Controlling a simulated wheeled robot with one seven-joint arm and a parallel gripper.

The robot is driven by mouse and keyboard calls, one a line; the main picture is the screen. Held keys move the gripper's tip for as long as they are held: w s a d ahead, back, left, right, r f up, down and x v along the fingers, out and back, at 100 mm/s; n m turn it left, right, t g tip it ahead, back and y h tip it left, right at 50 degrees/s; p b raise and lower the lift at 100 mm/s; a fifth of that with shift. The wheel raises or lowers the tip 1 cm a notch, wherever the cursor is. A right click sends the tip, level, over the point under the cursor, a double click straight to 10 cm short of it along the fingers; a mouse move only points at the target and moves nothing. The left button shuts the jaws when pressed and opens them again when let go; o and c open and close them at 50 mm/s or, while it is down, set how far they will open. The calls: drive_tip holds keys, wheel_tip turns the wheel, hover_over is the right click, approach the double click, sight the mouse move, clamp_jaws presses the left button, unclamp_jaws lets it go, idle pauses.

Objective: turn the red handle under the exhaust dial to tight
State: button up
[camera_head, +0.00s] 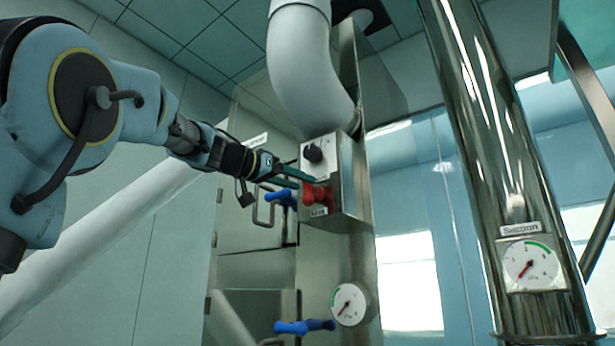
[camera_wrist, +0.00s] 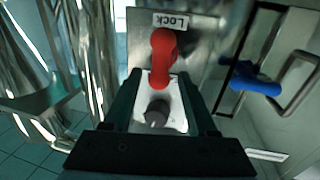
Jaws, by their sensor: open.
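The red handle (camera_head: 318,195) sits on the front of a grey metal box on the steel column, below a black knob (camera_head: 314,154). In the wrist view the red handle (camera_wrist: 163,55) stands beside an upside-down "Lock" label (camera_wrist: 172,20), and the black knob (camera_wrist: 157,111) appears lower. My gripper (camera_head: 298,176) is at the box front, close to the handle and knob. In the wrist view my gripper (camera_wrist: 160,76) is open, its fingers on either side of the handle's rounded end. I cannot tell whether they touch it. No dial is readable as the exhaust dial.
A blue handle (camera_head: 282,196) is just left of the red one; it shows in the wrist view (camera_wrist: 256,79) near a metal door pull (camera_wrist: 296,82). Another blue handle (camera_head: 303,327) and a round gauge (camera_head: 348,303) are below. A suction gauge (camera_head: 530,264) is right.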

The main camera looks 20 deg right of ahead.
sight(308, 185)
drive_tip(key=shift+p+x, duration=0.65)
drive_tip(key=shift+x, duration=1.2)
clamp_jaws()
